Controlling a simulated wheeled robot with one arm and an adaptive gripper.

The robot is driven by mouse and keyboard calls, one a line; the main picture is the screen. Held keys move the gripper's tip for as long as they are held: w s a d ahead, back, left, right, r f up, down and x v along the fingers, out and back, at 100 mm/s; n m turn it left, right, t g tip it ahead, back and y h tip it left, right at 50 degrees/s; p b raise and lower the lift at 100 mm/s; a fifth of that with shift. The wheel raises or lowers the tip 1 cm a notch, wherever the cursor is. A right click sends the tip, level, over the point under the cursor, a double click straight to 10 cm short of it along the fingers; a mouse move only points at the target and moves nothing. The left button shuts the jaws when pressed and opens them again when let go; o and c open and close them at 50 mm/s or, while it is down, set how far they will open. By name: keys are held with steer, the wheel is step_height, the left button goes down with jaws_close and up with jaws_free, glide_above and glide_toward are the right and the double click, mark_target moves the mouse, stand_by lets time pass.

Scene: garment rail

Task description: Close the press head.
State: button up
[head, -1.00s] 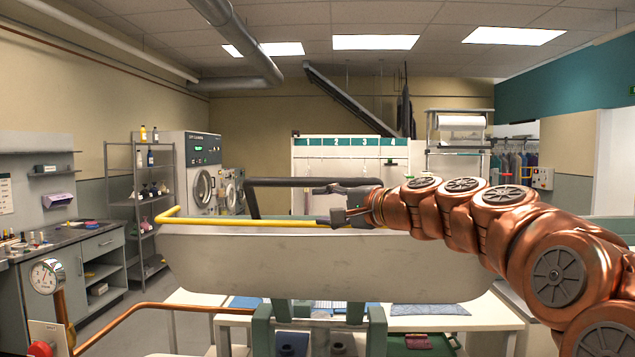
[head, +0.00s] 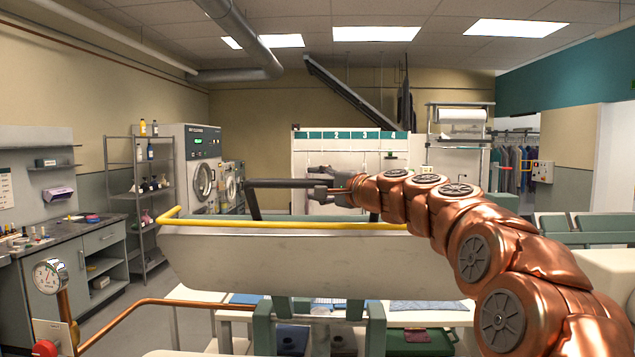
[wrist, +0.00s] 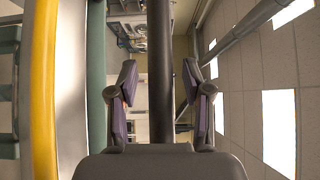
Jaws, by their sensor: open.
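The press head (head: 310,258) is a wide pale panel in front of me, raised above the lower part of the press. A yellow bar (head: 260,223) runs along its top edge. A dark handle bar (head: 283,183) stands above and behind that edge. My gripper (head: 318,181) is open at the right part of the handle. In the wrist view, the dark bar (wrist: 160,50) runs between the spread fingers of my gripper (wrist: 160,85), with a gap on each side. Contact with the palm cannot be told. The yellow bar also shows there at the left (wrist: 44,90).
A pressure gauge (head: 48,277) and a copper pipe (head: 140,312) are at the lower left. A bench (head: 95,238) and a shelf rack (head: 140,195) stand at left, washing machines (head: 203,175) behind. A white table (head: 445,314) lies beneath the press head.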

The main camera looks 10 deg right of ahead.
jaws_close()
stand_by(0.5)
